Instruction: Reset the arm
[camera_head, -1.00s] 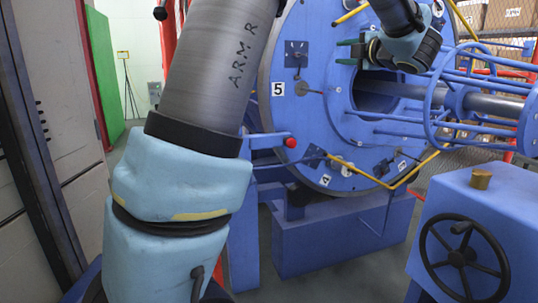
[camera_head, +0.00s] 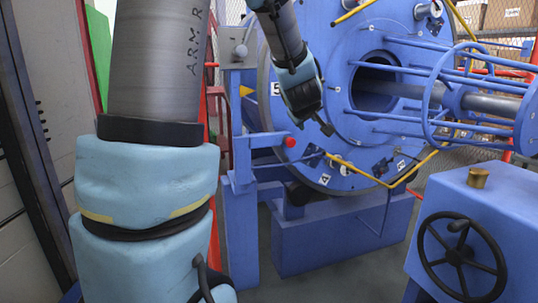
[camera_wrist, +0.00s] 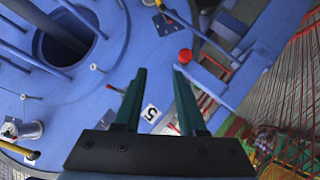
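My gripper (camera_head: 326,128) is in front of the left part of the blue strander disc (camera_head: 338,95) in the head view, tipped down and to the right. In the wrist view my gripper (camera_wrist: 160,72) has its two green fingers apart with nothing between them. The disc's number 5 label (camera_wrist: 150,112) shows behind the gap between the fingers. My arm is bent, with its large links filling the left of the head view. No object is held.
A red knob (camera_head: 290,142) on the blue frame is close below my gripper; the knob also shows in the wrist view (camera_wrist: 185,56). Blue rods and rings (camera_head: 440,95) stick out at the right. A black handwheel (camera_head: 463,255) is at the lower right. Grey cabinets stand at the left.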

